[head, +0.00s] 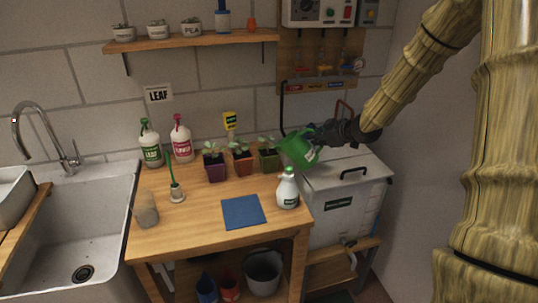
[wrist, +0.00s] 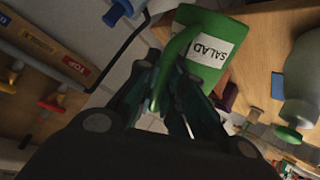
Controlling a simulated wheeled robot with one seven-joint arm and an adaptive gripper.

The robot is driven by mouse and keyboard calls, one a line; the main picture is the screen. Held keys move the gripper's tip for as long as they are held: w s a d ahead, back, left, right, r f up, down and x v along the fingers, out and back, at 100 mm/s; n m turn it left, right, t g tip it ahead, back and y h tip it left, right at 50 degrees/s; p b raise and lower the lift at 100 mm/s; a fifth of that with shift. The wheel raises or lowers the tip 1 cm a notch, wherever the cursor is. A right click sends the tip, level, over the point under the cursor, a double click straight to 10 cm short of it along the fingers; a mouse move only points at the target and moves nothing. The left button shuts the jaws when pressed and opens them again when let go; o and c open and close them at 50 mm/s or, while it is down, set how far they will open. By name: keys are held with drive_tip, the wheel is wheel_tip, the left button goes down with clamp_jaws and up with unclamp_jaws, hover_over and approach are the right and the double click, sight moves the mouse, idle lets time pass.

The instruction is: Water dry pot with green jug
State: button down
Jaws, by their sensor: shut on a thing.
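My gripper (head: 324,134) is shut on the green jug (head: 296,150), held in the air at the right end of the bench and tilted. In the wrist view the jug (wrist: 186,18) shows a white "SALAD" label, with its handle between my fingers (wrist: 160,95). Three potted seedlings stand in a row on the bench: a purple pot (head: 216,173), a terracotta pot (head: 243,167) and a green pot (head: 269,161). The jug is just right of the green pot, close above it. I cannot tell which pot is dry. No water stream shows.
A white spray bottle (head: 287,192) and a blue mat (head: 243,211) are in front of the pots. Two pump bottles (head: 150,148) and a grey cup (head: 146,212) are left. A white lidded bin (head: 335,195) is right.

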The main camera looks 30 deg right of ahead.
drive_tip(key=shift+s+d+f, duration=0.1)
drive_tip(key=shift+d+f, duration=0.25)
drive_tip(key=shift+f, duration=0.1)
drive_tip(key=shift+a+r, duration=0.15)
drive_tip(key=shift+a, duration=0.05)
drive_tip(key=shift+d, duration=0.1)
idle(1.3)
drive_tip(key=shift+s+f+t, duration=0.1)
drive_tip(key=shift+f+t, duration=0.15)
drive_tip(key=shift+t, duration=0.05)
drive_tip(key=shift+s+d+f+m+t+y, duration=0.4)
drive_tip(key=shift+s+d+f+t+y, duration=0.1)
drive_tip(key=shift+s+d+t, duration=0.2)
drive_tip(key=shift+s+d+f+m+t+y+b, duration=0.35)
drive_tip(key=shift+s+d+f+m+t+b, duration=0.15)
drive_tip(key=shift+f+t+b, duration=0.4)
drive_tip(key=shift+s+d+f+m+t+y+b, duration=0.4)
drive_tip(key=shift+d+f+t+b, duration=0.2)
drive_tip(key=shift+f, duration=0.55)
drive_tip(key=shift+s+d+f+m+t+y+b, duration=0.25)
drive_tip(key=shift+s+d+f+m+t+b, duration=0.3)
drive_tip(key=shift+f, duration=0.5)
